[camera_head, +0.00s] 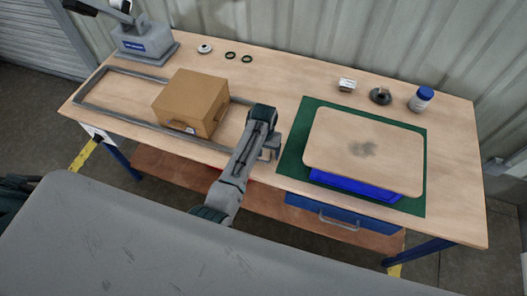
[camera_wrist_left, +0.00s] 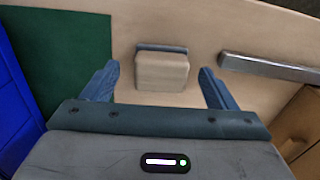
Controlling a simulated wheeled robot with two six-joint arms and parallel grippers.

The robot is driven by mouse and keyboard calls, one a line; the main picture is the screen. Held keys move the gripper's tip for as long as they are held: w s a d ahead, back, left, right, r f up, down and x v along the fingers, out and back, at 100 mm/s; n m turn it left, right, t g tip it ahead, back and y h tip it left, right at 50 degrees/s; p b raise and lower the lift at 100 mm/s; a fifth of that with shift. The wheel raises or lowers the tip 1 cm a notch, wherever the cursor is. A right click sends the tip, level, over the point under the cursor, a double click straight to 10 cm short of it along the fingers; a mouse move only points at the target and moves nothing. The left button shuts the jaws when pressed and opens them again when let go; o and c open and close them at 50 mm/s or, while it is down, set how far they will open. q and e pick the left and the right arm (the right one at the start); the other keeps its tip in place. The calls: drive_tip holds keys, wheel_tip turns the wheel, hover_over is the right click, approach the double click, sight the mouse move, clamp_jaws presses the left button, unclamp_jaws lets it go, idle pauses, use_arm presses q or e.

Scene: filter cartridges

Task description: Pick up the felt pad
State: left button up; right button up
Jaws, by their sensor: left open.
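My left gripper (camera_head: 268,150) is over the bench between the cardboard box and the green mat. In the left wrist view its two fingers (camera_wrist_left: 158,85) are spread apart. A small beige block with a grey-blue strip along one edge (camera_wrist_left: 162,72) lies on the bench between and just beyond the fingertips, with gaps on both sides. It is the only pad-like thing there, and I take it for the felt pad. In the head view my arm hides it, or it cannot be told apart. My right gripper is not in view.
A cardboard box (camera_head: 190,102) sits on a grey rail frame (camera_head: 95,97) to the left. To the right, a wooden board (camera_head: 365,140) lies on a blue tray (camera_head: 355,187) over a green mat (camera_head: 292,160). A blue-capped jar (camera_head: 421,103) and small parts stand at the back.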

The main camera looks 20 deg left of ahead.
use_arm(q)
drive_tip(key=shift+f, duration=0.75)
drive_tip(key=c, duration=1.1)
drive_tip(key=shift+r, duration=0.5)
wheel_tip(320, 180, up, 2)
drive_tip(key=shift+r, duration=0.2)
drive_tip(key=s, duration=0.5)
drive_tip(key=s+r, duration=0.1)
drive_tip(key=s, duration=1)
drive_tip(key=shift+a+r, duration=0.1)
drive_tip(key=shift+r, duration=0.25)
drive_tip(key=shift+o, duration=1.1)
drive_tip(key=shift+f, duration=0.1)
drive_tip(key=shift+c, duration=0.4)
